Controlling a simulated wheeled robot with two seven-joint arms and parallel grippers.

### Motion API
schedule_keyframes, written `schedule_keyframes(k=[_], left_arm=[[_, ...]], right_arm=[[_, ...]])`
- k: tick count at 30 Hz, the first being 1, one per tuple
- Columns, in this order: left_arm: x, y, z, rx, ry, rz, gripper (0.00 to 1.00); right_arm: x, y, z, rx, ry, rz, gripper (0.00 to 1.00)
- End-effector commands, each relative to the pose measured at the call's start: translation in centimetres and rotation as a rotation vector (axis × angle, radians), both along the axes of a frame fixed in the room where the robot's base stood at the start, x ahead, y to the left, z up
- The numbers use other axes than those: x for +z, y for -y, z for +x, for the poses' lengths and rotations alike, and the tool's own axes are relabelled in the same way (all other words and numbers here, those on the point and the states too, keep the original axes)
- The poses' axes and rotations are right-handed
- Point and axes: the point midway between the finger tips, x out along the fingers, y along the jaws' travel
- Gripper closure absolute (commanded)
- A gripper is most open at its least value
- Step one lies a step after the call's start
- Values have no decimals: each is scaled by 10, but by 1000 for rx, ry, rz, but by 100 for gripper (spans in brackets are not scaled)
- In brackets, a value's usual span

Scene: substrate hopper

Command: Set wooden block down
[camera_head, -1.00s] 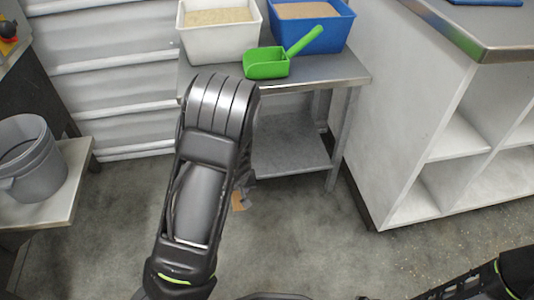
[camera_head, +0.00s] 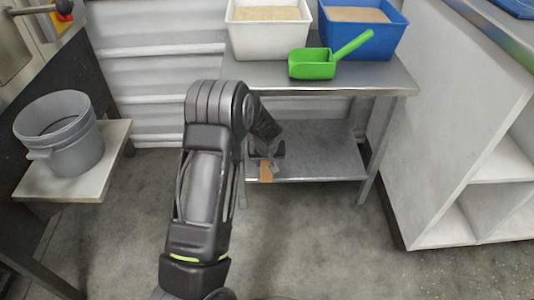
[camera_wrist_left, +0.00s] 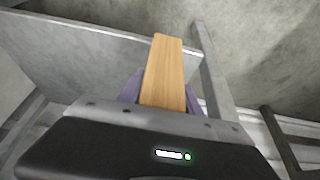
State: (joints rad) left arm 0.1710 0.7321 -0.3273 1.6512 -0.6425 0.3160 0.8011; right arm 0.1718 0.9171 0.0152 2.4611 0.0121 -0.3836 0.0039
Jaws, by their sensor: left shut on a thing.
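The wooden block (camera_wrist_left: 165,75) is a long, light-brown piece held in my left gripper. In the head view a short end of the block (camera_head: 266,172) shows below my left gripper (camera_head: 266,160), in front of the table's lower shelf. In the left wrist view my left gripper (camera_wrist_left: 163,92) is shut on it, with a purplish finger on each side. The block sticks out from the jaws, and its held end is hidden. From these views I cannot tell whether the block touches anything. My right gripper is not in view.
A metal table (camera_head: 385,76) holds a white bin (camera_head: 268,40), a blue bin (camera_head: 362,42) and a green scoop (camera_head: 312,65). Its lower shelf (camera_head: 325,165) looks bare. A grey bucket (camera_head: 75,150) stands on a low platform (camera_head: 40,185) at left. White shelving (camera_head: 440,120) stands at right.

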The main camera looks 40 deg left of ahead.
Motion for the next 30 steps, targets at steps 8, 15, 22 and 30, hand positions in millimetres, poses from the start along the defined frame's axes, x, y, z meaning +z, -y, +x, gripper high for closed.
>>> schedule_keyframes(k=[8,15,22,30], left_arm=[[0,-15,21,-1,-2,0,100],[0,-15,21,-1,0,0,100],[-3,-30,39,1,0,1,100],[-16,-38,50,0,0,-1,100]], right_arm=[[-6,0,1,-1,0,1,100],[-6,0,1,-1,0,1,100],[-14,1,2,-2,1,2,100],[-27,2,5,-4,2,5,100]])
